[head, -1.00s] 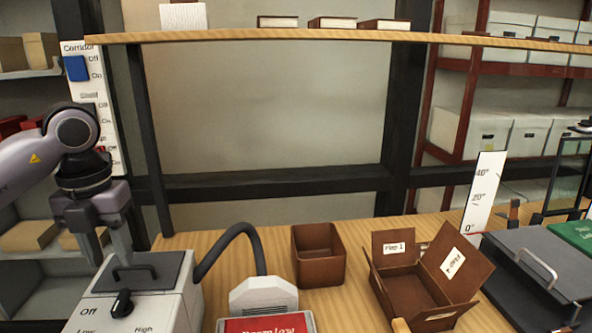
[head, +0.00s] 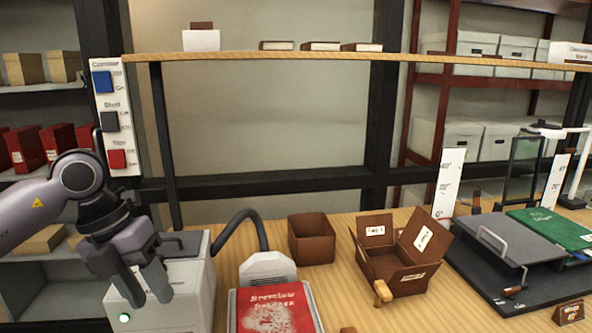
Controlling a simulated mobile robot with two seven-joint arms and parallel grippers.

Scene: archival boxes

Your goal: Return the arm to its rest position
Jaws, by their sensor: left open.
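My left gripper (head: 147,289) is open and empty. Its arm comes in from the left edge, and its fingers point down in front of the white machine (head: 200,290), hiding part of its top and front. A green light shows on the machine's front. I cannot tell whether the fingers touch it. My right gripper is not in view.
A red book (head: 275,308) lies beside the machine's dark hose (head: 245,214). An open brown box (head: 312,240) and a flapped box (head: 395,270) stand mid-table. A black stand (head: 530,272) is at right. A shelf (head: 330,57) crosses above. A switch panel (head: 112,120) hangs at left.

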